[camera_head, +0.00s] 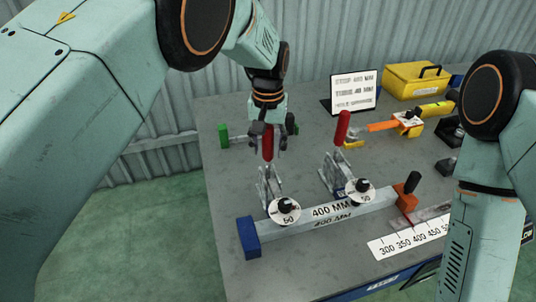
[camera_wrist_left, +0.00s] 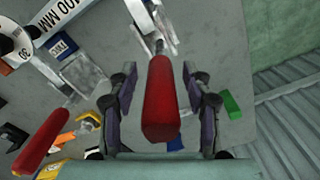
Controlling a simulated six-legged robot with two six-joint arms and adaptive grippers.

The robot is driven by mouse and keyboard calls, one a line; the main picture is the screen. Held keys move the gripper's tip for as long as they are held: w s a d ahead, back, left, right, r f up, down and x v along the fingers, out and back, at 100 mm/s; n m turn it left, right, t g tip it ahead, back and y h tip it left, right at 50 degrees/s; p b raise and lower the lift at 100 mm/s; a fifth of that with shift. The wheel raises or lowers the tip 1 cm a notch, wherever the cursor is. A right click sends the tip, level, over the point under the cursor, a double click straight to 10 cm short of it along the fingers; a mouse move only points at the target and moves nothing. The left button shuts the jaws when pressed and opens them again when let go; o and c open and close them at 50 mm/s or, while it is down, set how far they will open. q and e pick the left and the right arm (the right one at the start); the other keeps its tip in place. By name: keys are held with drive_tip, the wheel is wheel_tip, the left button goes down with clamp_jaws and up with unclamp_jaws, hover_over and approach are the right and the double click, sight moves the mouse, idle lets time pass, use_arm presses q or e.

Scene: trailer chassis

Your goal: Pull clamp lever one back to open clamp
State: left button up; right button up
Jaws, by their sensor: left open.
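Two toggle clamps stand on the bench, each with an upright red lever. The left clamp's red lever (camera_head: 267,147) rises between the fingers of my left gripper (camera_head: 268,136). In the left wrist view this red lever (camera_wrist_left: 161,100) stands between the two open fingers, with a gap on both sides. The right clamp's red lever (camera_head: 342,127) stands free; it also shows in the left wrist view (camera_wrist_left: 43,141). No label tells which lever is number one. A clamped bar (camera_head: 375,208) marked 400 MM lies under both clamps. My right gripper is not visible.
A blue end block (camera_head: 248,238) and an orange block (camera_head: 407,197) sit at the bar's ends. A sign (camera_head: 354,91), a yellow toolbox (camera_head: 414,80) and an orange tool (camera_head: 381,126) are behind. The bench's front left is clear.

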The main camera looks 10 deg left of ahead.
use_arm(q)
drive_tip(key=shift+w+a+f, duration=0.1)
drive_tip(key=shift+a+f, duration=0.05)
drive_tip(key=shift+f, duration=0.4)
drive_tip(key=shift+d+r, duration=0.1)
drive_tip(key=shift+d, duration=0.1)
drive_tip(key=shift+a, duration=0.1)
clamp_jaws()
